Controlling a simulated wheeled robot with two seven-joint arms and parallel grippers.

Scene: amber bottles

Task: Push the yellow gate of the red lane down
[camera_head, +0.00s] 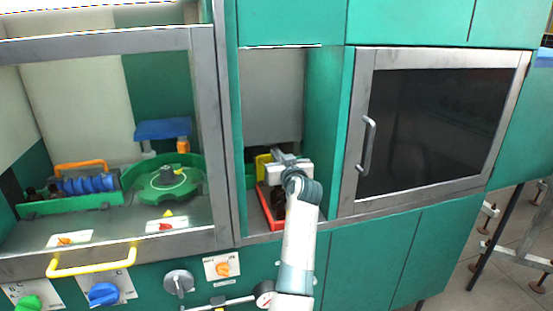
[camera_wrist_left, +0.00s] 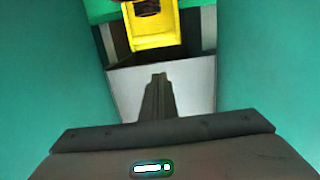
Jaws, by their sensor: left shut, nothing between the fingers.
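The red lane (camera_head: 266,211) lies in the narrow open bay at the middle of the green cabinet. The yellow gate (camera_head: 262,168) stands at its far end, partly hidden behind my left gripper (camera_head: 284,157). In the left wrist view the yellow gate (camera_wrist_left: 154,38) is at the top, ahead of my fingertips, with a dark brown object, perhaps a bottle, just behind it. My left gripper (camera_wrist_left: 159,78) is shut and empty, its fingers together inside the bay. A gap shows between the fingertips and the gate in the picture. My right gripper is out of view.
Green walls (camera_head: 325,130) close in on both sides of the bay. To the left is a framed chamber with a green turntable (camera_head: 168,184) and a yellow handle (camera_head: 92,262). To the right is a dark-windowed door with a grey handle (camera_head: 367,144).

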